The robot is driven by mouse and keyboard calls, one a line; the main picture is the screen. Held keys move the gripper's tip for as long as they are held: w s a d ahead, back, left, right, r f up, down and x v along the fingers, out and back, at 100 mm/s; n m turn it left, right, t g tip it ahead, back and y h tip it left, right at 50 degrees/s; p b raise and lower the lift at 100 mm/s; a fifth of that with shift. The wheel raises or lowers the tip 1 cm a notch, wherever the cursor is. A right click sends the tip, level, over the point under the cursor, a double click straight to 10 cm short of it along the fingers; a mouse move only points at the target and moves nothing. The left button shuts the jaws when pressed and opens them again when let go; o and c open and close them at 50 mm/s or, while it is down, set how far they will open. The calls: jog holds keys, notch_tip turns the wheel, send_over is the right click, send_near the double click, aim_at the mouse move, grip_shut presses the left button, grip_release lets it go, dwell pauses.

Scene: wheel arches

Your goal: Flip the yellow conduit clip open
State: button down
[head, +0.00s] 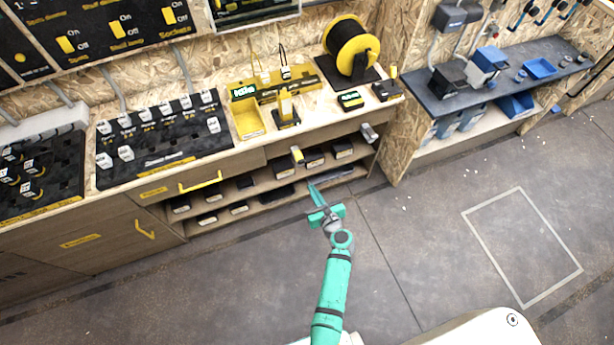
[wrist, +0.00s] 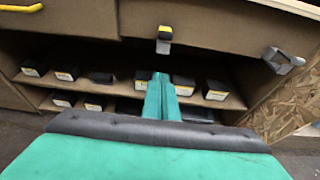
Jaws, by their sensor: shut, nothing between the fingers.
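The yellow conduit clip (head: 297,155) sits on the front face of the workbench, just under the worktop edge. In the wrist view the clip (wrist: 165,32) is at the top middle, with a yellow upper part and a pale grey lower part. I cannot tell whether it is open or closed. My gripper (head: 312,187) is teal, with its two fingers together and nothing between them. In the wrist view the gripper (wrist: 160,77) points at the shelves, below the clip and apart from it.
A similar grey clip (head: 369,133) is on the bench front to the right. A yellow drawer handle (head: 200,182) sticks out on the left. Black boxes (head: 314,158) stand on the shelves below. The bench top holds a cable reel (head: 352,47). The floor at right is mostly clear.

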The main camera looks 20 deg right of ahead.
aim_at(299, 157)
jog(key=w, duration=0.9)
jog(key=shift+a+r, duration=0.2)
jog(key=shift+r, duration=0.2)
jog(key=shift+w+r, duration=0.1)
dwell(0.5)
